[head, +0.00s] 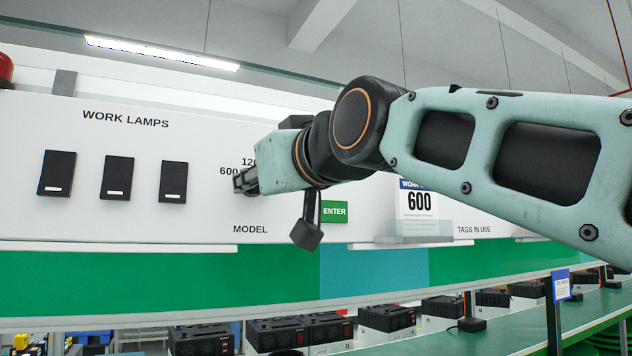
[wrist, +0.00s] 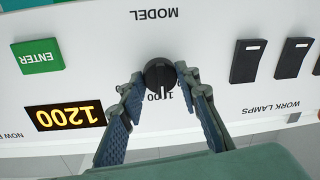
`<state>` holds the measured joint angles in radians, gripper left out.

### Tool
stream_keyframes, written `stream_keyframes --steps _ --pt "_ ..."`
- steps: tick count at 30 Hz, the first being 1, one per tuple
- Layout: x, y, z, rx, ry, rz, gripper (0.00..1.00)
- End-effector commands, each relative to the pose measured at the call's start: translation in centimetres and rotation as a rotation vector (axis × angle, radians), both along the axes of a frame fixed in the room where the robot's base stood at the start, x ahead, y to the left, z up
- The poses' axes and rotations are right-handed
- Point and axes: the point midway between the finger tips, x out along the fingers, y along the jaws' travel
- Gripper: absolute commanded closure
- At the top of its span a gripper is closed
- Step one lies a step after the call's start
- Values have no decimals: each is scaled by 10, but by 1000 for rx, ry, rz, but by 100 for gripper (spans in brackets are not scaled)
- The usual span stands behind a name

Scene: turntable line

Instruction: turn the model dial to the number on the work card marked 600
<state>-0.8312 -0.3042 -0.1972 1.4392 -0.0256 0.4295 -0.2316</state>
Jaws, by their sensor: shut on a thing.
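The model dial (wrist: 158,75) is a round black knob on the white panel, seen upside down in the wrist view. My gripper (wrist: 160,77) is shut on it, with one finger on each side. The dial's white pointer line faces the picture's bottom, toward partly hidden printed numbers. An orange display (wrist: 70,116) reads 1200. In the head view my gripper (head: 242,181) is at the panel above the MODEL label, hiding the dial; "600" and part of "12" show beside it. The work card (head: 417,204) marked 600 stands right of my gripper, partly behind my arm.
A green ENTER button (head: 334,212) is right of the dial; it also shows in the wrist view (wrist: 37,56). Several black work lamp switches (head: 117,178) are on the panel's left. Black-topped units (head: 387,317) stand on the green line below.

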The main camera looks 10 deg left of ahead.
Motion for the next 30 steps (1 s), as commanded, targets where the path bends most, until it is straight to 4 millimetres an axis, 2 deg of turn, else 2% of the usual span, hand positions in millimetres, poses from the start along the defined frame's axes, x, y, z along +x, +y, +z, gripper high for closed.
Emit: stream_keyframes --steps 2,14,30 --pt "0 0 0 0 0 0 94" --pt "0 0 0 -67 -40 0 94" --pt "0 0 2 -458 -280 0 94"
